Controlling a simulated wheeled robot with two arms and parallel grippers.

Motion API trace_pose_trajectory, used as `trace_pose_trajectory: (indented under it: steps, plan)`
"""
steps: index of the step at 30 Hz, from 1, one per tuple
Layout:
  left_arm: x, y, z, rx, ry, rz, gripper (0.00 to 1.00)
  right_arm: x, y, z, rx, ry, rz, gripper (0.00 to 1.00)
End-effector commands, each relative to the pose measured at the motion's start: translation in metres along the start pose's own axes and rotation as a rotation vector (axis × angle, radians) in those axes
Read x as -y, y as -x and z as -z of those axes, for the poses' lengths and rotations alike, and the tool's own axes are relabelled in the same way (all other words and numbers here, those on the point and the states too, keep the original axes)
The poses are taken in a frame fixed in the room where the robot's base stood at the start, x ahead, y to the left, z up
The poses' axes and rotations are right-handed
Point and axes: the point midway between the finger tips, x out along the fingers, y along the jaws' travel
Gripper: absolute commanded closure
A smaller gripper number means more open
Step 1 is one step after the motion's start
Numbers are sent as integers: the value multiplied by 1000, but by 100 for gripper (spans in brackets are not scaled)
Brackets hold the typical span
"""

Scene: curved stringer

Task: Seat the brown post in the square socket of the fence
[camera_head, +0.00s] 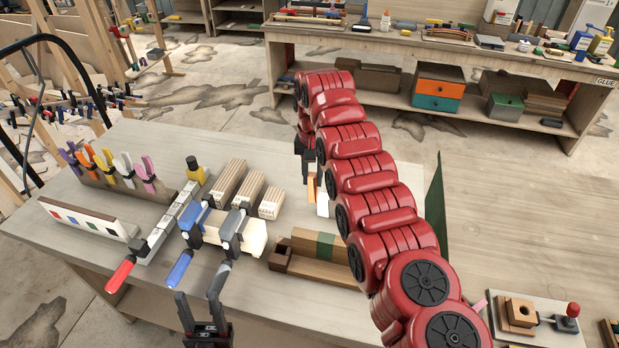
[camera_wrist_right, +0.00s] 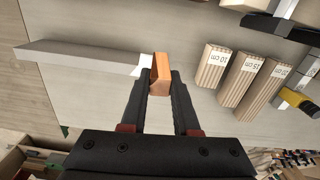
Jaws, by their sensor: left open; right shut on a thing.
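An orange-brown block, which I take for the brown post (camera_wrist_right: 160,72), is between the fingertips of my right gripper (camera_wrist_right: 164,85) in the right wrist view. In the head view, part of it (camera_head: 313,188) shows below the right gripper (camera_head: 311,168), which is partly hidden by my red arm. A brown wooden piece, likely the fence (camera_head: 318,268), lies on the table in front of the post, apart from it. A small dark opening shows at its left end; my arm covers its right end. My left gripper (camera_head: 203,312) is open and empty at the table's front edge.
A pale bar (camera_wrist_right: 85,57) is beside the post. Labelled wood blocks (camera_head: 248,190), a blue-handled clamp (camera_head: 180,268), a red-handled clamp (camera_head: 122,275) and a rack of coloured clamps (camera_head: 125,180) stand on the left. A holed block (camera_head: 520,312) is at lower right.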

Motion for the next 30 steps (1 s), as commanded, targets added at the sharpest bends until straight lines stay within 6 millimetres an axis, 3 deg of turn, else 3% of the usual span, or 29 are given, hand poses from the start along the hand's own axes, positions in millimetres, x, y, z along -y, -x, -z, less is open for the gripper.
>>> trace_pose_trajectory:
  steps: [30]
  plan:
    - [0,8,-1,0,0,0,50,-16,-2,8,-2,27,1,100]
